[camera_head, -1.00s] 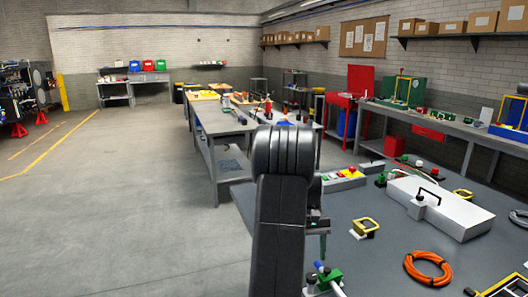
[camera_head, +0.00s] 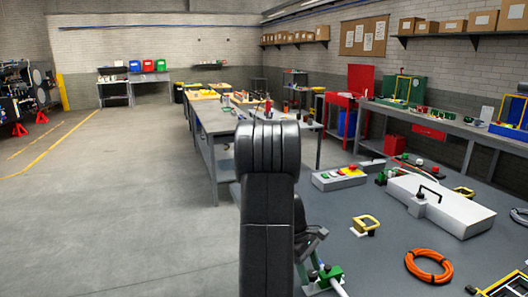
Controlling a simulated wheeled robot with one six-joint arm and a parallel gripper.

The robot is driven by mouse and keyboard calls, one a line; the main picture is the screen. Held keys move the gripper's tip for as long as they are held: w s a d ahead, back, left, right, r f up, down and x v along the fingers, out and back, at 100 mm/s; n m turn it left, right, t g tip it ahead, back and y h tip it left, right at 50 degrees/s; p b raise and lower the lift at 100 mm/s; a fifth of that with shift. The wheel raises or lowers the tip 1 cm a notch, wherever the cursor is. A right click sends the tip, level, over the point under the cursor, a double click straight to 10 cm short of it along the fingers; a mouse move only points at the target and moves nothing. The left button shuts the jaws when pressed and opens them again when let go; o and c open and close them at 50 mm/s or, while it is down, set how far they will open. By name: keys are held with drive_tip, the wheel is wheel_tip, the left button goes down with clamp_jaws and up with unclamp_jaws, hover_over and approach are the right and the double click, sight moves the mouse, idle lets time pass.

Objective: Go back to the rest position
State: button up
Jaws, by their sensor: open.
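My arm rises upright in the middle of the head view and covers what lies behind it. Part of my gripper (camera_head: 314,242) shows just right of the arm, over the left edge of the grey workbench (camera_head: 400,262). It is open, and I see nothing held in it. The arm hides much of it. A green fitting with a pale rod (camera_head: 328,276) is close below it in the picture; I cannot tell how far apart they are.
On the workbench are a yellow-handled piece (camera_head: 367,224), an orange cable coil (camera_head: 428,266), a white case (camera_head: 440,206) with a black handle, and a button box (camera_head: 339,178). More benches (camera_head: 216,122) stand behind. The floor (camera_head: 110,215) at left is clear.

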drive_tip(key=n, duration=0.1)
drive_tip(key=n+t+b, duration=0.1)
drive_tip(key=n, duration=0.1)
drive_tip(key=shift+s+a+f+n+h, duration=0.1)
drive_tip(key=shift+s+n+h, duration=0.1)
drive_tip(key=shift+n+h, duration=0.1)
drive_tip(key=shift+r+n+t, duration=0.25)
drive_tip(key=shift+n+t, duration=0.05)
drive_tip(key=shift+n, duration=0.1)
drive_tip(key=shift+v, duration=2.2)
